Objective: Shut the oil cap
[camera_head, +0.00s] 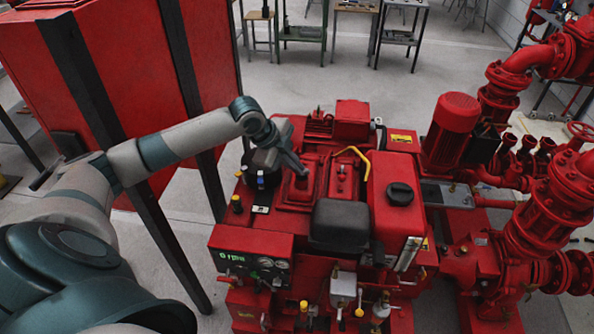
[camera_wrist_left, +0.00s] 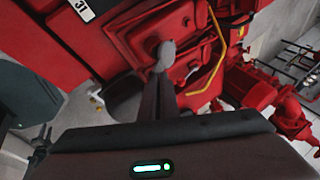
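The red engine of the pumpset (camera_head: 322,165) stands in the middle of the head view. My left gripper (camera_head: 302,171) reaches over it from the left, with its fingertips at a small dark part on a raised square red housing (camera_head: 298,195). That part may be the oil cap; the fingers largely cover it. In the left wrist view the narrow fingers (camera_wrist_left: 164,66) look closed together. They point at the same housing (camera_wrist_left: 135,32), with a grey rounded shape at their tips. I cannot tell whether anything is between them. My right gripper is not in view.
A red tank with a black cap (camera_head: 400,193) and a black box (camera_head: 340,222) stand right of the housing. A yellow bent handle (camera_head: 360,158) rises behind. A control panel (camera_head: 252,258) is in front. A red cabinet with dark posts (camera_head: 120,70) stands left, near my arm.

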